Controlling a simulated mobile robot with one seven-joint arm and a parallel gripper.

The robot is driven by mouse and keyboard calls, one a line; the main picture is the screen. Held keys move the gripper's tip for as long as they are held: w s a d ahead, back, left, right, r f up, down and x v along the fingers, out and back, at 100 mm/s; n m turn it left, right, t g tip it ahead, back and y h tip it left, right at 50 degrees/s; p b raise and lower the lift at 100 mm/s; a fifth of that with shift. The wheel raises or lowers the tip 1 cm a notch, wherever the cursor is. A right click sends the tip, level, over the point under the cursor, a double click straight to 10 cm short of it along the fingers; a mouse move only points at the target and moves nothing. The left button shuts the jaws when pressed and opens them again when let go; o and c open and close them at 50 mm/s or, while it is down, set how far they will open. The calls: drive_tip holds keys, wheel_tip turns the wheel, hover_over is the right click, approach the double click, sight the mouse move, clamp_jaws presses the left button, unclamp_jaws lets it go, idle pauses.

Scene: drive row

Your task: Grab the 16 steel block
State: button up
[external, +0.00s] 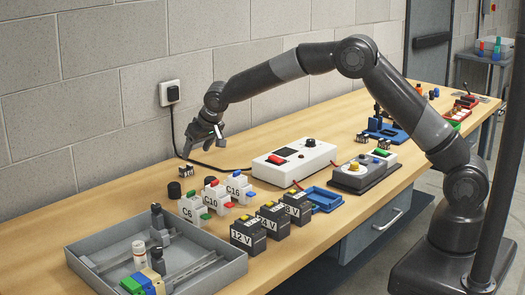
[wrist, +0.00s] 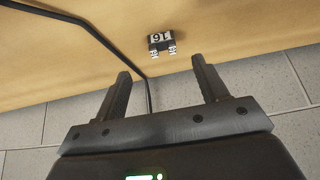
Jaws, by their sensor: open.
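The 16 steel block (wrist: 161,42) is a small dark and silvery block with a white label, and its 16 reads upside down in the wrist view. It lies on the wooden bench, beyond my fingertips and roughly centred between them. In the external view a small block (external: 186,171) at the wall side of the bench appears to be the same one, its label too small to read. My gripper (external: 203,142) is open and empty above and behind that block, near the wall. In the wrist view both fingers of my gripper (wrist: 160,70) stand apart with nothing between.
A black cable (external: 178,145) runs from the wall socket along the bench near the block. A black knob (external: 174,190) and breakers marked C6, C10 and C16 (external: 238,187) stand in front. A white power box (external: 294,160) is to the right. The wall (external: 110,120) is close behind.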

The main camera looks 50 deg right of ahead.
sight(188, 170)
drive_tip(key=x, duration=0.3)
drive_tip(key=shift+w+f, duration=0.2)
drive_tip(key=shift+f, duration=0.05)
drive_tip(key=shift+w+r+x, duration=0.1)
drive_tip(key=shift+w+x, duration=0.1)
drive_tip(key=shift+x, duration=1.05)
drive_tip(key=shift+w+r+x, duration=0.15)
drive_tip(key=shift+w+x, duration=0.05)
drive_tip(key=shift+x, duration=1.05)
drive_tip(key=shift+a, duration=0.1)
drive_tip(key=shift+c, duration=0.6)
drive_tip(key=c, duration=1.1)
drive_tip(key=shift+c, duration=0.2)
drive_tip(key=shift+r, duration=0.1)
